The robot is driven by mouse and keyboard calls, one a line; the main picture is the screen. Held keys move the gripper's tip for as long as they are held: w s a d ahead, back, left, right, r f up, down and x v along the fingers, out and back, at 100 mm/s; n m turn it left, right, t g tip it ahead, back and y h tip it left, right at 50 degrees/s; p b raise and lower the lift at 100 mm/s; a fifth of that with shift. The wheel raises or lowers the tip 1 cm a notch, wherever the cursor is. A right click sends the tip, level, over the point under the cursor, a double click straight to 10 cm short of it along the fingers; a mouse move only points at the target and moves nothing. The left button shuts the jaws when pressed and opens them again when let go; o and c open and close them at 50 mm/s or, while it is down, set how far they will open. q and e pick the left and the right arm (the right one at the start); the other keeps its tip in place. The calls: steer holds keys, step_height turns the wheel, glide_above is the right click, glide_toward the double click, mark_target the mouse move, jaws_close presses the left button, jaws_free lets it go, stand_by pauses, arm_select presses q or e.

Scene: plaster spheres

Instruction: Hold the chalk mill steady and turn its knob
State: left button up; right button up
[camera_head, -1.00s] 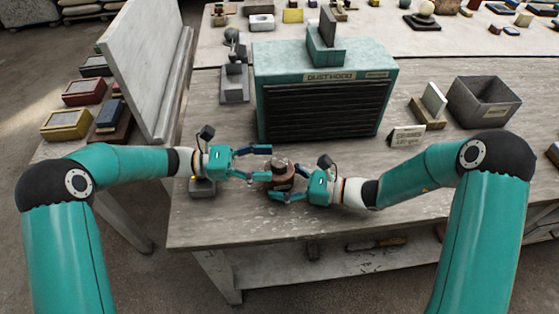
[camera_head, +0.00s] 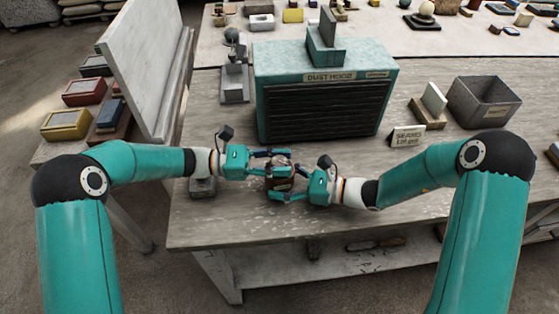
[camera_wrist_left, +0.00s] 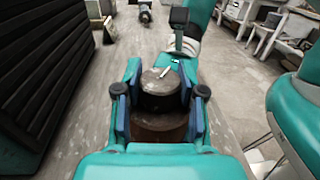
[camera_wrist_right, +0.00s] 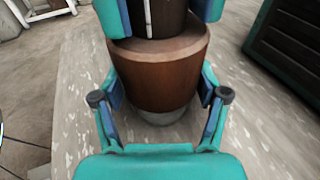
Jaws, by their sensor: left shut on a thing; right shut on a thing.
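The chalk mill stands near the table's front edge, between my grippers. In the right wrist view its reddish-brown body (camera_wrist_right: 158,75) tapers to a pale foot. Its dark round knob (camera_wrist_left: 160,86) has a small white mark on top in the left wrist view. My left gripper (camera_head: 279,163) is shut on the knob, one finger on each side. My right gripper (camera_head: 281,189) is lower and shut on the mill's body, with a finger on each side. In the head view the fingers of both grippers hide much of the mill.
A green dust hood (camera_head: 326,90) stands just behind the mill. A small sign (camera_head: 408,136) and a grey bin (camera_head: 484,101) are at the right. A small grey block (camera_head: 203,187) sits below my left wrist. The table front right of my right arm is clear.

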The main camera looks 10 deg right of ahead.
mark_target(280, 161)
arm_select(q)
steer(key=shift+m+g, duration=0.4)
steer(key=shift+g, duration=0.1)
steer(key=m+g, duration=0.1)
steer(key=g, duration=0.1)
steer(key=shift+w+m+g+y, duration=0.1)
steer(key=shift+m+g+y, duration=0.2)
steer(key=shift+g+y, duration=0.1)
steer(key=shift+r+m+g+y, duration=0.1)
steer(key=shift+m+g+y, duration=0.7)
steer(key=shift+g, duration=0.45)
steer(key=shift+m+g+y, duration=0.5)
steer(key=shift+m+g, duration=0.5)
steer(key=shift+g, duration=0.25)
steer(key=o, duration=1.2)
steer(key=shift+c, duration=0.2)
step_height(280, 161, up, 10)
steer(key=shift+f, duration=0.1)
